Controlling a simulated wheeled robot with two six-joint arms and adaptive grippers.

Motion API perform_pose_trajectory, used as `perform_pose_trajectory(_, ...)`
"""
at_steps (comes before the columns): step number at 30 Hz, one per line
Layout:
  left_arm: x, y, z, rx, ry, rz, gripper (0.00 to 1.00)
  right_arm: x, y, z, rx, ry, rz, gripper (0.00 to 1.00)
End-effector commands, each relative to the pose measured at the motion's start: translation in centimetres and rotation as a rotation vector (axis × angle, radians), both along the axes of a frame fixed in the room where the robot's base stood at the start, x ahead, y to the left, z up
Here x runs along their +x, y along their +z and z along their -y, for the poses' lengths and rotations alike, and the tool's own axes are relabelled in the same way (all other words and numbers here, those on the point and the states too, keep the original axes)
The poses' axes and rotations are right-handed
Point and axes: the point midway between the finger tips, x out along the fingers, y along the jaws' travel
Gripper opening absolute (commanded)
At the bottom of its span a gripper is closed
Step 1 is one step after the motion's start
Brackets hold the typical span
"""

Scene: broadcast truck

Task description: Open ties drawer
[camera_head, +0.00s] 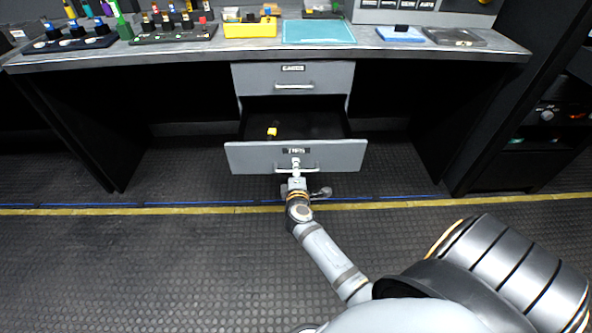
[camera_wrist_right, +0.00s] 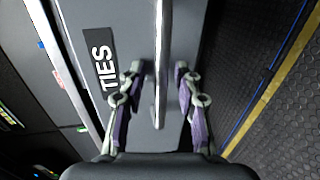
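The ties drawer (camera_head: 240,158) is the lower grey drawer under the workbench and is pulled well out, its dark inside showing. Its TIES label (camera_wrist_right: 101,68) reads clearly in the right wrist view. My right gripper (camera_head: 296,172) is at the drawer front. In the right wrist view my right gripper (camera_wrist_right: 159,75) has its two fingers spread on either side of the bar handle (camera_wrist_right: 159,110), with visible gaps between the bar and the fingers. A small yellow item (camera_head: 272,131) is inside the drawer. My left gripper is not in view.
A shut upper drawer (camera_head: 265,77) with its own handle sits above. The workbench (camera_head: 200,52) carries a yellow box (camera_head: 250,29), a teal mat (camera_head: 318,32) and several small parts. A dark rack (camera_head: 535,115) stands at the right. The floor in front is clear.

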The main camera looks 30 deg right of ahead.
Motion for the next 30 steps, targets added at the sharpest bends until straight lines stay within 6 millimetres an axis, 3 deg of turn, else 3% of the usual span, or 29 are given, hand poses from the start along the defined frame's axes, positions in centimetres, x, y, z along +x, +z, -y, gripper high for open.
perform_pose_trajectory(15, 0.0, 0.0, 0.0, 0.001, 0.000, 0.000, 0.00, -6.1, 1.4, -3.7, 0.003, 0.000, -0.001, 0.33)
perform_pose_trajectory(30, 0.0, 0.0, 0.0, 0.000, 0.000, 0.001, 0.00, -6.2, 1.5, -3.8, 0.000, 0.000, 0.000, 0.33)
